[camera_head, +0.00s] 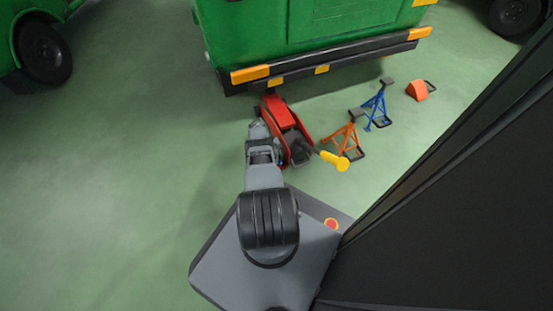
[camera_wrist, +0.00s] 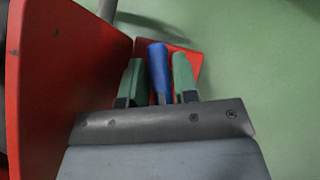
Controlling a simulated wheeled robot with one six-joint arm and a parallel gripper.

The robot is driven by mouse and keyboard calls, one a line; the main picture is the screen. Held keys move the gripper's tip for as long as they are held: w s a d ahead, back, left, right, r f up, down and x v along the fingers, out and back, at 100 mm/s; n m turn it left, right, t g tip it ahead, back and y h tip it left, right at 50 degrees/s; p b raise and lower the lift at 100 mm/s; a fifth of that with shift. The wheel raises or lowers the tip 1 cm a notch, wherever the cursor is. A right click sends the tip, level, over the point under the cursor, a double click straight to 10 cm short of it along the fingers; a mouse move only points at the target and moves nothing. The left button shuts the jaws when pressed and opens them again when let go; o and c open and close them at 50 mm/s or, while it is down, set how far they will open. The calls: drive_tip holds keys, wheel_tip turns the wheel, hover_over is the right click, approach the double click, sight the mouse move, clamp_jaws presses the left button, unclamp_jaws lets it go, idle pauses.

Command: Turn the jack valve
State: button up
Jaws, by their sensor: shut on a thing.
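The red floor jack (camera_head: 279,113) stands by the rear of the green vehicle, with its front end close to the bumper. Its handle with a yellow end (camera_head: 335,160) points right. In the wrist view the red side of the jack (camera_wrist: 65,85) fills the left. A blue knob (camera_wrist: 158,70), seemingly the jack valve, stands out between my two green fingers. My gripper (camera_wrist: 157,80) is shut on it, beside the red body. In the head view my arm reaches the jack's left side; there the blue knob and fingertips are too small or hidden to tell.
The green vehicle (camera_head: 310,25) has a dark bumper with orange marks. Right of the jack stand an orange jack stand (camera_head: 345,138), a blue jack stand (camera_head: 377,107) and an orange wedge (camera_head: 417,90). A large dark panel fills the right side. Floor to the left is clear.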

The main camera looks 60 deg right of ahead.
idle(0.5)
drive_tip(key=o, duration=0.8)
drive_tip(key=shift+c, duration=0.2)
